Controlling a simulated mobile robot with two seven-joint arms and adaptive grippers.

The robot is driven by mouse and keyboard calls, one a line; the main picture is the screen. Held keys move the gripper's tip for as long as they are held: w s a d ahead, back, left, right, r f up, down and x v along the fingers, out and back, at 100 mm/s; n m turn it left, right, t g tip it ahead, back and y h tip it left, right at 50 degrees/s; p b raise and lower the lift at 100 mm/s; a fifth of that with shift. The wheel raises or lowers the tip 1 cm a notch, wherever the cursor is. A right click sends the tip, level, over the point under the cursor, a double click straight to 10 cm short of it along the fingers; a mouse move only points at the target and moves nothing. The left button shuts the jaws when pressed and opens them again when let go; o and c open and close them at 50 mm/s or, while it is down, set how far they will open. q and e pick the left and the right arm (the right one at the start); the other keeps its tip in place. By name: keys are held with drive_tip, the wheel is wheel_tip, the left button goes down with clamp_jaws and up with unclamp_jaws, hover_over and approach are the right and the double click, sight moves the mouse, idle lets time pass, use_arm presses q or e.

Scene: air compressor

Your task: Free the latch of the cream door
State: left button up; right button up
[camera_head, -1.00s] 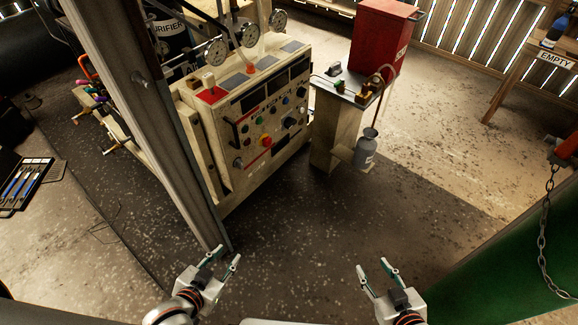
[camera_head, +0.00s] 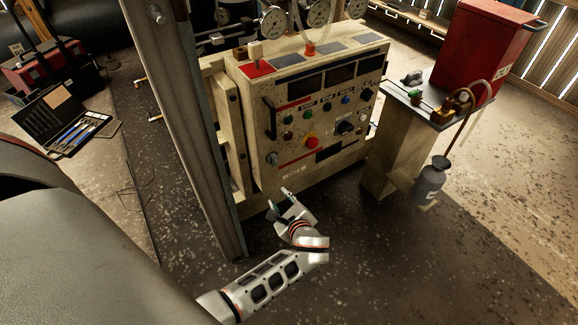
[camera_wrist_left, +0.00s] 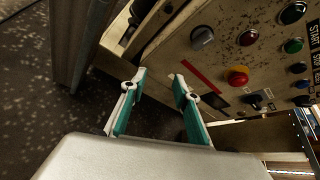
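The cream door (camera_head: 330,128) is the front panel of the cream compressor cabinet, with a dark bar handle (camera_head: 269,118) at its left edge. It looks shut. A small grey knob (camera_head: 271,158), possibly the latch, sits low on its left side. The knob also shows in the left wrist view (camera_wrist_left: 202,38), beyond the fingertips. My left gripper (camera_head: 279,200) is in front of and below the door, apart from the knob. Its teal-padded fingers are spread and empty in the left wrist view (camera_wrist_left: 160,84). My right gripper is out of view.
A metal post (camera_head: 198,130) stands just left of the cabinet. A red emergency button (camera_head: 311,142) and other controls are on the door. A pedestal (camera_head: 395,155) with a grey bottle (camera_head: 431,180) stands at right. The floor in front is clear.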

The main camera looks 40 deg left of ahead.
use_arm(q)
drive_tip(key=w+m+y+b, duration=0.3)
drive_tip(key=m+y+b, duration=0.1)
drive_tip(key=y+b, duration=0.1)
drive_tip(key=y, duration=0.1)
approach(276, 162)
drive_tip(key=a, duration=0.1)
drive_tip(key=shift+w+x, duration=0.1)
drive_tip(key=shift+x, duration=1.8)
drive_tip(key=shift+w+x, duration=0.15)
drive_tip(key=shift+x, duration=1.7)
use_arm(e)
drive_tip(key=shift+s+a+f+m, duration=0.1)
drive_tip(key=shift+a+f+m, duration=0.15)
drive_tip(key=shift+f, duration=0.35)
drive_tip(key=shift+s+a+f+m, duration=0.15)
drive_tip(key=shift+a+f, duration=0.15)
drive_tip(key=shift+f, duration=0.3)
use_arm(q)
drive_tip(key=shift+d+r, duration=0.1)
drive_tip(key=shift+r, duration=0.05)
clamp_jaws()
